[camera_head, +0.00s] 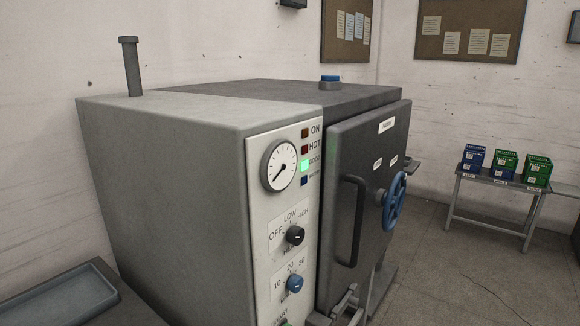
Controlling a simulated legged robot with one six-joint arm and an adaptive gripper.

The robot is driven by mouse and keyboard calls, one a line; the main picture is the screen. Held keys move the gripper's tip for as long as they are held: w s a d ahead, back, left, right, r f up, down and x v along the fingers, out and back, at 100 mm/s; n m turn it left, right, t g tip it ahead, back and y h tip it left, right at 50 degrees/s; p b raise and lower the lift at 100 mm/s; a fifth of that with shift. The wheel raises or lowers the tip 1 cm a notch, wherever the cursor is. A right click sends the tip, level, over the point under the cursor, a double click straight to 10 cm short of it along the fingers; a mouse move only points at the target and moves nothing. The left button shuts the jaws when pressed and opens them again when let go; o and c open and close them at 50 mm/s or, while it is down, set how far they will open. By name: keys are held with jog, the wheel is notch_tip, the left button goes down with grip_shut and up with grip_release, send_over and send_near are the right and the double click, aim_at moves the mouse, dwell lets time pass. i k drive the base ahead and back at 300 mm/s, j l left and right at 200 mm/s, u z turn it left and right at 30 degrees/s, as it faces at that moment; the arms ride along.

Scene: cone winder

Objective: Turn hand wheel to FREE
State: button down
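The blue hand wheel (394,202) is on the front of the dark grey door (345,150) of a large grey machine. I see the wheel at a steep angle. White labels (384,162) sit on the door above and beside the wheel, but their words are too small to read, so I cannot tell which setting the wheel is at. A black bar handle (352,220) runs down the door left of the wheel. The door looks closed against the machine body. My gripper is not in view.
The control panel (262,220) has a dial gauge (279,166), a lit green lamp (305,166) and knobs. A metal tray (60,296) is at lower left. A small table (490,184) with blue and green crates stands at right. Floor (450,275) between is clear.

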aim_at(394, 202)
jog(key=i+l, duration=0.1)
jog(key=i, duration=0.5)
jog(key=i+l, duration=0.15)
jog(key=i, duration=0.45)
jog(key=z, duration=0.05)
